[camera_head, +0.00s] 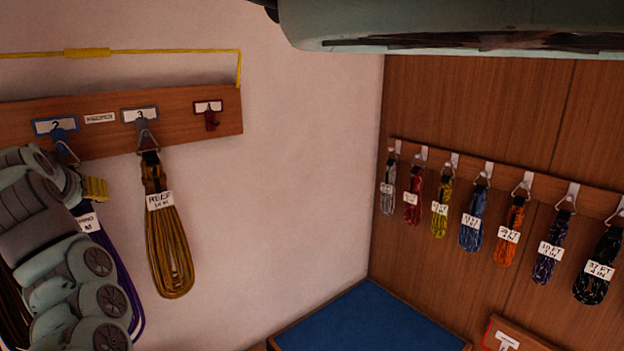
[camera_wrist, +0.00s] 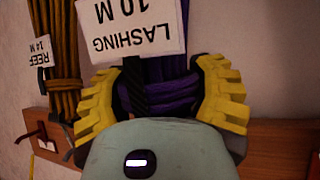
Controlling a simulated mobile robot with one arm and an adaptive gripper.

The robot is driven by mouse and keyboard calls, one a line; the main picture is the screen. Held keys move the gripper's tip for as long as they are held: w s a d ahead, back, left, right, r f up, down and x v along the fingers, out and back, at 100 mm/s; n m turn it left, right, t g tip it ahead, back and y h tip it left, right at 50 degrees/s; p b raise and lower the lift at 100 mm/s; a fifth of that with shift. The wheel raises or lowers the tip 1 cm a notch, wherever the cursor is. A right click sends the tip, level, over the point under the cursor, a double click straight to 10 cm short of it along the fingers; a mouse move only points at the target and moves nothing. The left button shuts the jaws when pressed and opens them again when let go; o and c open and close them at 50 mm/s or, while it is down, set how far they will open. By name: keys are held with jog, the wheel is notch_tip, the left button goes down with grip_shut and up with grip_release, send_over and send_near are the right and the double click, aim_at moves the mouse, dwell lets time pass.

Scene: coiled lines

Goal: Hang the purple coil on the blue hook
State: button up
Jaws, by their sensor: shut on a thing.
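The purple coil (camera_head: 124,275) hangs at the left of the head view, partly hidden behind my arm. Its white tag (camera_wrist: 130,25) reads LASHING 10 M in the wrist view. My gripper (camera_head: 94,190) is shut on the purple coil's upper part; its ribbed yellow fingers flank the purple strands (camera_wrist: 172,94) in the wrist view. The blue hook (camera_head: 59,136) is under label 2 on the wooden board. A metal triangle ring (camera_head: 67,153) shows at the blue hook, just above my gripper. I cannot tell whether the ring is over the hook or only in front of it.
A golden-brown coil (camera_head: 167,235) tagged REEF hangs on the grey hook (camera_head: 143,131) close to the right. The red hook (camera_head: 211,120) is empty. Several coils hang along the right wall rail (camera_head: 507,177). A blue-topped surface (camera_head: 370,322) is below. The pale wall between is clear.

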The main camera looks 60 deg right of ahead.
jog(key=shift+r, duration=0.1)
jog(key=o, duration=1.4)
